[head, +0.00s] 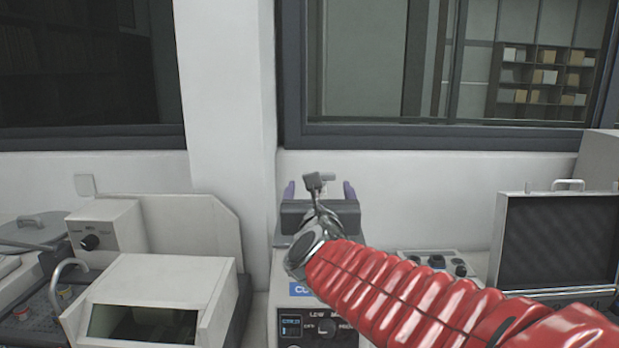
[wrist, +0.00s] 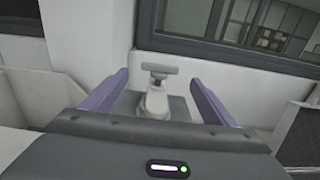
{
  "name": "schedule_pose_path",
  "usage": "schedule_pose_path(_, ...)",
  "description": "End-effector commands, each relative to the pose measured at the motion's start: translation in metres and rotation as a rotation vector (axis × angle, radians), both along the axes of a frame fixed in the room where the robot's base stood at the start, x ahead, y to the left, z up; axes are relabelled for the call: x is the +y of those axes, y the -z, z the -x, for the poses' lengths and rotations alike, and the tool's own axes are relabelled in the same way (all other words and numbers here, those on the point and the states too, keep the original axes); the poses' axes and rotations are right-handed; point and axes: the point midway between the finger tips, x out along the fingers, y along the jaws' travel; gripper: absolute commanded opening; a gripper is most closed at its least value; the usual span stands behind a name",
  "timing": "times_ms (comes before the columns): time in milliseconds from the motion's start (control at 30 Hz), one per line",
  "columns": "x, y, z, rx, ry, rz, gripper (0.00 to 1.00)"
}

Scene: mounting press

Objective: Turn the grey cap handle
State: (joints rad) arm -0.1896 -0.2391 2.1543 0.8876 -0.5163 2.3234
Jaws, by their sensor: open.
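The grey cap handle (wrist: 160,69) is a T-shaped bar on a short pale post (wrist: 156,98), with a grey plate below it in the wrist view. My gripper (wrist: 158,78) is open, with a purple finger on each side of the handle in that view and a clear gap on both sides. Nothing is held. I cannot tell whether the fingertips reach the handle in depth. In the head view my gripper (head: 320,187) is above the press (head: 290,325), and a small part of the handle (head: 331,178) shows between the fingers. My arm hides much of the press.
A white machine with a dark window (head: 160,270) and a box with a black knob (head: 105,230) stand to the left. An open case (head: 558,240) and a small control box (head: 432,262) stand to the right. A white wall and windows are behind.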

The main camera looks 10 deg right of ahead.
Motion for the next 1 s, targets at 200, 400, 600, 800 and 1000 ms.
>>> schedule_pose_path(200, -0.006, 0.0, -0.026, 0.001, 0.001, 0.001, 0.8)
schedule_pose_path(400, -0.011, 0.001, -0.049, 0.001, 0.001, 0.0, 0.8)
schedule_pose_path(600, -0.016, 0.0, -0.071, 0.0, 0.002, 0.0, 0.8)
schedule_pose_path(800, -0.018, 0.0, -0.085, 0.0, 0.001, 0.001, 0.8)
schedule_pose_path(1000, -0.019, 0.0, -0.087, 0.0, 0.0, 0.0, 0.8)
